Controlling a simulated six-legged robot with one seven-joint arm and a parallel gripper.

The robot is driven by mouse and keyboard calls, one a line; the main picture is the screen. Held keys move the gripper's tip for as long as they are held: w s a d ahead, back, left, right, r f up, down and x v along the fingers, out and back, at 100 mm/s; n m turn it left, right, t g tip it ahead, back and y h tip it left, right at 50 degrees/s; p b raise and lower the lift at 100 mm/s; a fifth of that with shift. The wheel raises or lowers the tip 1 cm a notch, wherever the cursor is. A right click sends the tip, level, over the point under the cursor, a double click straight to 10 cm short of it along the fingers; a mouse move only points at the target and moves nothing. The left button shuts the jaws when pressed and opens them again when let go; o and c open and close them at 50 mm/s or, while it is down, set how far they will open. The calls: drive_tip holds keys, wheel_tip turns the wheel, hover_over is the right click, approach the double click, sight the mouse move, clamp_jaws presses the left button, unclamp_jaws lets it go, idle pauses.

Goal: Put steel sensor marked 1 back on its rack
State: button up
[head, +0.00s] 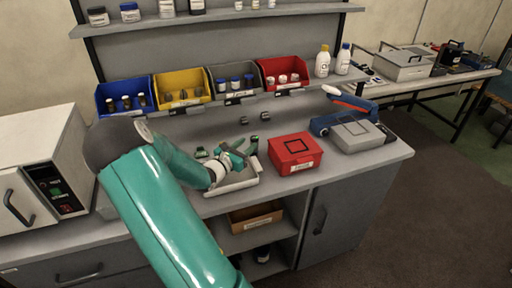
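My gripper (247,147) is at the end of my teal arm, over the back part of a shallow white tray (236,187) on the grey bench. Its dark green fingers are small and partly overlap things behind them, so I cannot tell whether they are open or hold anything. Two small grey metallic pieces, one on the left (244,120) and one on the right (265,116), lie behind the gripper on the bench. No mark 1 is readable on either, and I cannot tell which is the steel sensor. I cannot make out its rack for certain.
A red box (294,153) stands right of the tray, with a grey and blue device (352,133) beyond it. Blue (125,95), yellow (182,88), grey (232,83) and red (283,75) bins line the back. A white oven-like unit (40,165) stands left.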

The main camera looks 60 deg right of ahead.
sight(252, 140)
drive_tip(key=shift+s+d+r, duration=0.15)
drive_tip(key=shift+s+d, duration=0.15)
drive_tip(key=shift+d, duration=0.45)
drive_tip(key=d, duration=0.3)
drive_tip(key=shift+s+d, duration=0.3)
drive_tip(key=shift+d, duration=0.05)
drive_tip(key=c, duration=0.8)
clamp_jaws()
